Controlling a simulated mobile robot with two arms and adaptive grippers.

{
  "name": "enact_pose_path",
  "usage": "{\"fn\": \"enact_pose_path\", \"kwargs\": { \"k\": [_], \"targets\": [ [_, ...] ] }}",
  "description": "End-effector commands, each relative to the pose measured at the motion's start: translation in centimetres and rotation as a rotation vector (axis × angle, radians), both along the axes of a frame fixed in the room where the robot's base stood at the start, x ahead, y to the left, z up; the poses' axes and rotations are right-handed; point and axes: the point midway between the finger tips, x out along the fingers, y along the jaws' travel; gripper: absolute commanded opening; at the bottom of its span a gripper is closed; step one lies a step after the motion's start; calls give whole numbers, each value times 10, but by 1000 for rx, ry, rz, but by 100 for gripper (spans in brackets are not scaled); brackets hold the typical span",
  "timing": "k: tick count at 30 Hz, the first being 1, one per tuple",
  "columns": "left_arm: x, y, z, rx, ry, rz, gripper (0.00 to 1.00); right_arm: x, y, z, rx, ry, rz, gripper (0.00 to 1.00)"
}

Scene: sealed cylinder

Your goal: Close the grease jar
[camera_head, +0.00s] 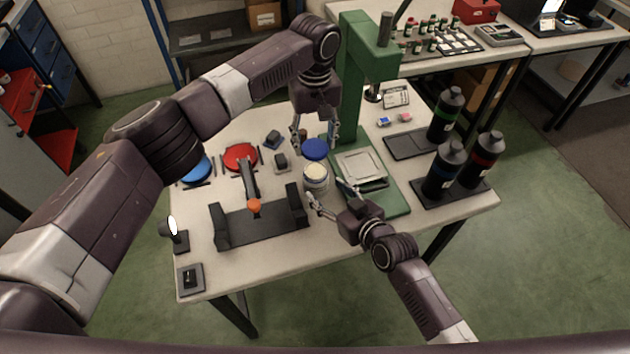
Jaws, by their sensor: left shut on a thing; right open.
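The grease jar (316,181) stands upright on the table. It is a pale, open jar with a light cream filling showing at its top. A blue round lid (315,149) is held above and just behind the jar. My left gripper (315,146) reaches down from above and is shut on the blue lid. My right gripper (325,195) comes in from the lower right, open, with its fingers on either side of the jar. I cannot tell if the fingers touch the jar.
A green press (353,90) stands right of the jar. Red (240,158) and blue (195,170) discs lie at the left. Several dark bottles (445,168) stand at the right. The table's front right is clear.

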Motion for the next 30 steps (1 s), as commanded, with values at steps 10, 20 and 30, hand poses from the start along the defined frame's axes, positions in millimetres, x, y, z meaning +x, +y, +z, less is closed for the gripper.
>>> {"fn": "enact_pose_path", "kwargs": {
  "k": [10,20,30],
  "targets": [
    [0,0,0,0,0,0,42,40,24,-19,2,0,0,55],
    [0,0,0,0,0,0,42,50,30,-24,0,0,0,55],
    [0,0,0,0,0,0,42,49,30,-24,1,0,0,40]
  ]
}}
